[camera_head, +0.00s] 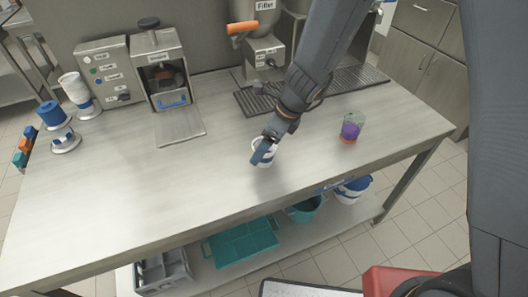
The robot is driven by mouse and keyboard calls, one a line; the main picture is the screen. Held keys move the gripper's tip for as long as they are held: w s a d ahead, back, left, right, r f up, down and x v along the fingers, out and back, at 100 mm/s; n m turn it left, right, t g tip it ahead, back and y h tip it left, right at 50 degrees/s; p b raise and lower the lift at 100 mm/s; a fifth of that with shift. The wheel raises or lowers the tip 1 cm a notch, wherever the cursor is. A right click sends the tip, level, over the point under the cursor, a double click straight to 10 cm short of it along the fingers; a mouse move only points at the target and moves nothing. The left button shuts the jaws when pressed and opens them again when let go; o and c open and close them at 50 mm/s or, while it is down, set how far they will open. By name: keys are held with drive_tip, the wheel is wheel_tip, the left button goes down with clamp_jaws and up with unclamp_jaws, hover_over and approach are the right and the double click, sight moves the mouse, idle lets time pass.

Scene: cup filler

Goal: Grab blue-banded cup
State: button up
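A white cup (270,148) with a bluish band stands on or just above the steel table, near the middle of the table. My gripper (264,150) is at this cup, with a blue-grey finger across the cup's near left side. The arm comes down from the upper right. The far finger is hidden, so I cannot tell whether the fingers press on the cup or stand open around it.
A clear cup with purple contents (350,131) stands to the right. A stack of white cups (76,89) and a blue stack (52,114) stand at the far left. A sealing machine (162,72) and the filler (263,53) are behind. The table's front left is clear.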

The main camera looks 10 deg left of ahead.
drive_tip(key=x, duration=0.4)
drive_tip(key=shift+s, duration=0.25)
drive_tip(key=c, duration=1.2)
drive_tip(key=shift+o, duration=0.2)
